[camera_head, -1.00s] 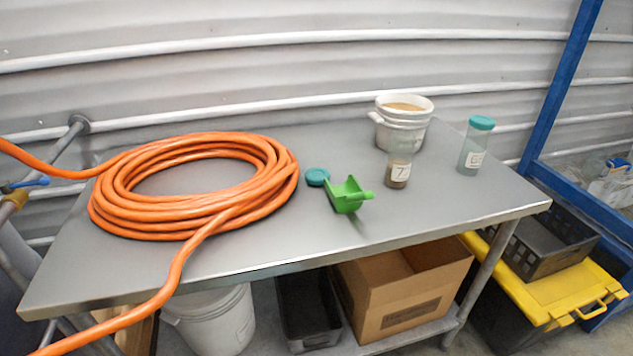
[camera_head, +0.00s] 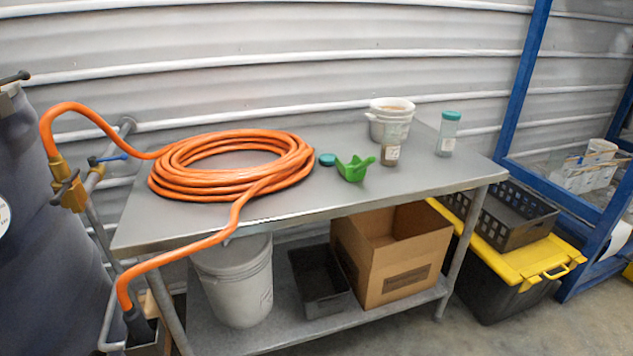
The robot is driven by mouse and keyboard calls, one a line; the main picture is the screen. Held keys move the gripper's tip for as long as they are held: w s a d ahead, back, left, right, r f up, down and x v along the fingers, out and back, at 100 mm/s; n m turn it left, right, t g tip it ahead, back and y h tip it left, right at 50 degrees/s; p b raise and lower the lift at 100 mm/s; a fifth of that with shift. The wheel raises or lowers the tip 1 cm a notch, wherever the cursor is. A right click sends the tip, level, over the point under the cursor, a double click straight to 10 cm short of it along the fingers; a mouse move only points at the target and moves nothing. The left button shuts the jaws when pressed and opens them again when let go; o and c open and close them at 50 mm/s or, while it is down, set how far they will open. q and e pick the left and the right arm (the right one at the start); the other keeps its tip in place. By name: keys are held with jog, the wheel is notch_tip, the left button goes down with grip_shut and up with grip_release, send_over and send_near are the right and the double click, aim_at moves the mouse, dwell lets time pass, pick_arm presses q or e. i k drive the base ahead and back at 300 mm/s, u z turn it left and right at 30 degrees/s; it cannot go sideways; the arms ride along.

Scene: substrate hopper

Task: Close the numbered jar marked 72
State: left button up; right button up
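An open clear jar (camera_head: 391,151) with brown material in its bottom and a white label stands on the grey metal table (camera_head: 290,202), in front of a white bucket. The label is too small to read fully. A second jar (camera_head: 447,136) with a teal lid on it stands to its right, also labelled. A loose teal lid (camera_head: 327,159) lies flat on the table between the hose coil and a green scoop (camera_head: 355,168). Neither of my grippers is in view.
A coiled orange hose (camera_head: 232,165) covers the table's left half and runs to a brass valve at a dark tank (camera_head: 45,220). A white bucket (camera_head: 391,106) stands at the back. A cardboard box (camera_head: 392,258) and bins sit below. Floor right of the table holds a yellow-lidded tote (camera_head: 505,258).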

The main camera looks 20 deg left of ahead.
aim_at(393, 129)
jog(key=k, duration=0.35)
jog(key=z, duration=0.85)
jog(key=i, duration=2.1)
jog(key=u, duration=1.3)
jog(key=i, duration=0.3)
jog(key=u, duration=0.25)
